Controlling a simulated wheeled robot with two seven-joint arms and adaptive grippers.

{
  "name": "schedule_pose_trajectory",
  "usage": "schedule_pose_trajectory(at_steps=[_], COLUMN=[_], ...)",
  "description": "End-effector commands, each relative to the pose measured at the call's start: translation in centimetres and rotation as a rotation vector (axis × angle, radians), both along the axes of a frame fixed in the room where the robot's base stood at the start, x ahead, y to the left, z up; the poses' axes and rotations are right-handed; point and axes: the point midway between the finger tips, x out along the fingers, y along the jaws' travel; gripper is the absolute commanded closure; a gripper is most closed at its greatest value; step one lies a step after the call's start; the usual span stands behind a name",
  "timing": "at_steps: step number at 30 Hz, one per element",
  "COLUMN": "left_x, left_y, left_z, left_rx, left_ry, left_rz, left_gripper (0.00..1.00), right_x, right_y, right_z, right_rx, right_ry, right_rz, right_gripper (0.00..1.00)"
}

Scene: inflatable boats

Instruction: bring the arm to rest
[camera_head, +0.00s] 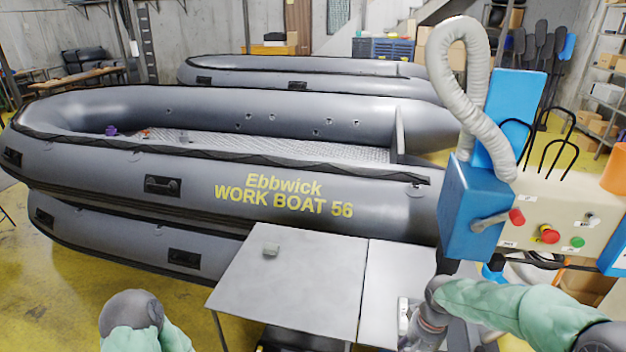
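My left arm shows only as a dark joint and a green sleeve at the bottom left; its gripper is outside the picture. My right arm comes in from the lower right in a green sleeve, bends at a dark joint beside the grey table (300,290) and runs down to the bottom edge. No fingertips of my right gripper can be made out. I see nothing held by either arm.
A blue machine (476,205) with a hose (470,90) and control panel (560,215) stands right.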

Motion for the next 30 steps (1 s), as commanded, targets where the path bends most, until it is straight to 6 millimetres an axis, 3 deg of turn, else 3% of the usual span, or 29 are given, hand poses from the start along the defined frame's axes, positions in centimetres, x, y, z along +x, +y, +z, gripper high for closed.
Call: schedule_pose_trajectory(at_steps=[8, 13, 21, 25, 30], left_x=[-0.1, -0.1, -0.1, -0.1, -0.1], left_y=[0.0, 0.0, 0.0, 0.0, 0.0], left_z=[-0.7, -1.5, -2.9, -3.4, -3.9], left_rx=[0.000, 0.000, 0.000, 0.000, 0.000], left_ry=[0.002, 0.002, 0.002, 0.002, 0.002], left_rz=[-0.001, -0.001, -0.001, -0.001, -0.001], left_gripper=[0.60, 0.60, 0.60, 0.60, 0.60], right_x=[-1.1, -3.0, -9.1, -12.5, -15.8], right_y=[3.6, 7.1, 12.7, 14.3, 15.3], right_z=[-6.4, -12.3, -21.9, -25.2, -27.7], right_rx=[0.089, 0.168, 0.274, 0.290, 0.285], right_ry=[0.001, 0.000, -0.011, -0.016, -0.023], right_rz=[0.037, 0.056, 0.035, 0.014, -0.005], right_gripper=[0.39, 0.39, 0.39, 0.39, 0.39])
